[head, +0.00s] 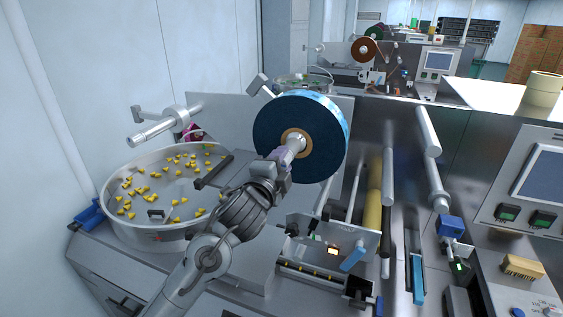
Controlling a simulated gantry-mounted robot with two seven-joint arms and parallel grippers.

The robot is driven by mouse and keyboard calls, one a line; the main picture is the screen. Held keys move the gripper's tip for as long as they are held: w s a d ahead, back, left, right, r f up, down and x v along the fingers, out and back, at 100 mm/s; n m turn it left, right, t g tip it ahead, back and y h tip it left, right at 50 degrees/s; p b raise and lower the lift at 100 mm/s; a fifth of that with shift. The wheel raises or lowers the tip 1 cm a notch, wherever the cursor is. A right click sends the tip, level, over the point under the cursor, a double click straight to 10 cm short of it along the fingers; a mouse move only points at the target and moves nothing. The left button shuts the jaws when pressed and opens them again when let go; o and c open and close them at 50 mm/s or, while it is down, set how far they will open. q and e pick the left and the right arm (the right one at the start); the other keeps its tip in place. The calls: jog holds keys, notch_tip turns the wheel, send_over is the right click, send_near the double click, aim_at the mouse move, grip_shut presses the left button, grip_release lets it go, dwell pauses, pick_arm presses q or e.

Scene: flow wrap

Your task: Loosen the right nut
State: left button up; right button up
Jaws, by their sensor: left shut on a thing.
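A dark blue film roll (321,128) with a brown core sits on the right spindle. A metal nut (297,142) is at the front end of that spindle, in the middle of the roll. My left gripper (285,158) reaches up from below and is shut on the nut; its fingers and wrist partly hide it. Whether the nut has turned cannot be told. A second spindle (152,132) at the left carries no roll. My right gripper is not in view.
A round steel bowl (118,222) with several small yellow pieces stands at the left. Rollers (427,145) and blue-handled levers (354,257) lie right of my arm. A control panel (541,178) is at the far right. A second machine (385,62) stands behind.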

pick_arm(q)
jog(key=n+p, duration=0.1)
jog(key=n, duration=0.3)
jog(key=shift+n, duration=0.3)
jog(key=n+p, duration=0.1)
jog(key=n, duration=0.2)
jog(key=shift+r+n+p, duration=0.1)
jog(key=shift+n+p, duration=0.2)
jog(key=shift+p, duration=0.1)
jog(key=n+p, duration=0.2)
jog(key=n, duration=0.3)
jog(key=shift+n+p, duration=0.95)
jog(key=shift+n, duration=1.15)
jog(key=o, duration=1.1)
jog(key=shift+c, duration=0.2)
jog(key=shift+a, duration=0.1)
